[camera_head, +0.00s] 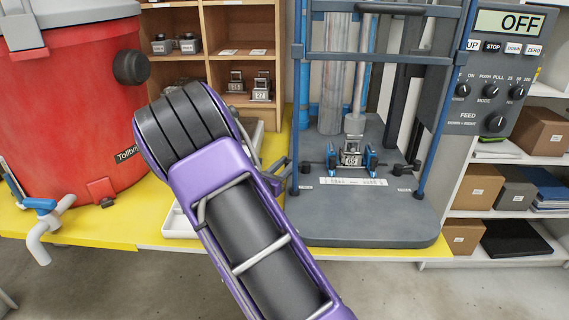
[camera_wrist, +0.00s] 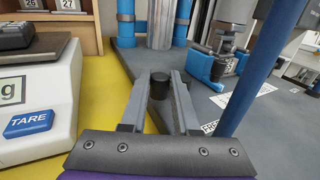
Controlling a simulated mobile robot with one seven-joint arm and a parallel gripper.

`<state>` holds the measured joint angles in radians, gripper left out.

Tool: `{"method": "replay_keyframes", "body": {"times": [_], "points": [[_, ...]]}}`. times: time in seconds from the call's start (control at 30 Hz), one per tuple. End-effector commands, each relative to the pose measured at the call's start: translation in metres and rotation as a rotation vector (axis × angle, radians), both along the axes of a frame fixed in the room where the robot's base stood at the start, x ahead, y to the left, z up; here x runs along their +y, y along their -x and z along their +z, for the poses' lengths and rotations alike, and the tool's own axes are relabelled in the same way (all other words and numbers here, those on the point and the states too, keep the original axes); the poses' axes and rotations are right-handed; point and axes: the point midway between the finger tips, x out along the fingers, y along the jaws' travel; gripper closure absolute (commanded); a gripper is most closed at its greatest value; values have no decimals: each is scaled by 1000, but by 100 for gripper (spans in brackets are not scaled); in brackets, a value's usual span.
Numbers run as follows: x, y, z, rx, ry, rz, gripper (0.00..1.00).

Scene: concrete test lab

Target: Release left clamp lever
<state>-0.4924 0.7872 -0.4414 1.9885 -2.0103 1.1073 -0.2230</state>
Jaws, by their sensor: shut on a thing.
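The left clamp lever shows as a black knob (camera_head: 306,168) at the left of the blue clamp on the grey machine base. In the wrist view the knob (camera_wrist: 159,86) sits between my two fingers. My gripper (camera_head: 285,168) comes in from the left, and in the wrist view its fingers (camera_wrist: 162,80) are shut on the knob. The rest of the lever is hidden or too small to make out. The blue clamp (camera_head: 333,157) stands beside a metal block with a number plate (camera_head: 351,159). A second blue clamp (camera_head: 371,157) and black knob (camera_head: 413,166) are on the right.
A blue upright post (camera_wrist: 258,70) stands close to the right of my gripper. A white scale (camera_wrist: 50,90) is at the left on the yellow bench (camera_head: 120,222). A red tank (camera_head: 70,110) stands further left. The control panel display (camera_head: 511,23) reads OFF.

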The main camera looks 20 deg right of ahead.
Motion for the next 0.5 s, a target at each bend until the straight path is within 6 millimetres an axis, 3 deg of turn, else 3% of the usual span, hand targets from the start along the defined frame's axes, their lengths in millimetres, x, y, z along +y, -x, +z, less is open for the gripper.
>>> {"method": "replay_keyframes", "body": {"times": [0.5], "points": [[-1, 4, 1, -2, -2, 58, 100]]}}
